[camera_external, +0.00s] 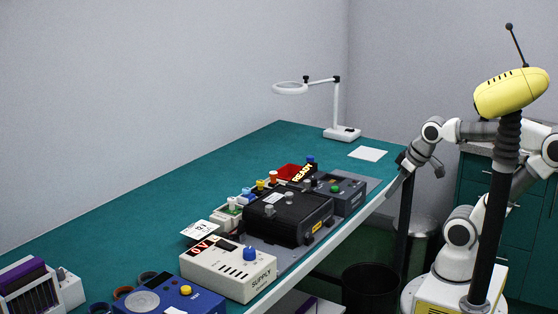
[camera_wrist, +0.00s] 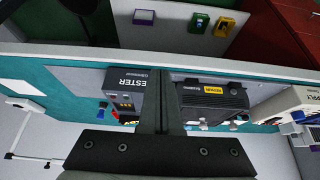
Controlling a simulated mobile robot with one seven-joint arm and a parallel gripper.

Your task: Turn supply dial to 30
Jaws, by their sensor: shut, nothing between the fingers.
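The supply (camera_external: 225,275) is a cream box near the front of the bench, labelled SUPPLY, with vent slots. Its dial (camera_external: 250,253) is a blue round knob on top; its pointer is too small to read. The red display (camera_external: 201,246) on the supply seems to read 0 V. In the wrist view the supply (camera_wrist: 287,103) is partly visible at the right, upside down. My gripper (camera_external: 390,192) is beyond the bench's right edge, far from the dial. In the wrist view its fingers (camera_wrist: 159,74) are together and empty.
A black unit (camera_external: 288,218) and a grey tester (camera_external: 345,193) stand behind the supply. A blue box (camera_external: 155,300) is at its front left. A white magnifier lamp (camera_external: 342,132) stands at the back. The bench's left stretch (camera_external: 130,215) is clear.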

